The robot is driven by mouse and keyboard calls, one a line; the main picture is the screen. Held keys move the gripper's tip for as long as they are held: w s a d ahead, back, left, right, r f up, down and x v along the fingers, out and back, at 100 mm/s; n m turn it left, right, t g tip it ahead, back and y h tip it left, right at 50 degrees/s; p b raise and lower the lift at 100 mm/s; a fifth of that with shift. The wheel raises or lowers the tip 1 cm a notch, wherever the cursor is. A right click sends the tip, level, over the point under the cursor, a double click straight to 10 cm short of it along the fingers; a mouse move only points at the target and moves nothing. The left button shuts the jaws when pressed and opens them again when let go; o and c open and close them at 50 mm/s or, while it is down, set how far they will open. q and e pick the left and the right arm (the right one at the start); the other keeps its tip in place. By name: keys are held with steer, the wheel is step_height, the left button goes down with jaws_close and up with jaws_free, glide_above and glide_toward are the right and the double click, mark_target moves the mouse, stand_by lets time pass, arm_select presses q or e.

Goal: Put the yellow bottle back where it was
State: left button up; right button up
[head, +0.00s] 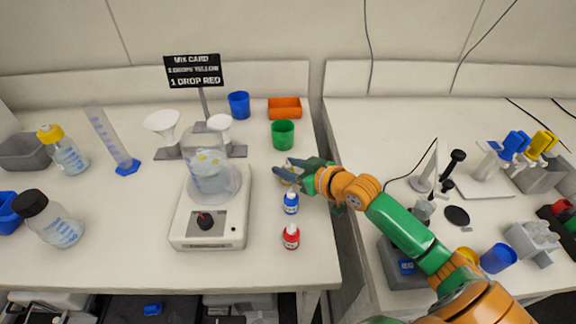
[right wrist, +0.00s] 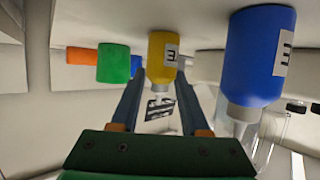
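The yellow bottle (right wrist: 162,58) stands upright on the left bench, inverted in the upside-down right wrist view, its pale nozzle toward my gripper. My right gripper (right wrist: 161,75) is open, with one finger on each side of the yellow bottle and narrow gaps seeming to show. In the head view my right gripper (head: 284,171) reaches in from the right and mostly hides that bottle. A blue bottle (head: 291,203) and a red bottle (head: 291,237) stand in a row nearer me; the blue bottle (right wrist: 262,55) looms close in the wrist view. My left gripper is out of view.
A stirrer (head: 208,225) with a beaker is to the left, beside a mix card (head: 193,71). A gap separates the two benches under my right arm.

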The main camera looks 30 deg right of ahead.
steer(key=shift+o, duration=1.4)
steer(key=shift+r, duration=0.2)
steer(key=v, duration=1.2)
steer(key=shift+p, duration=0.3)
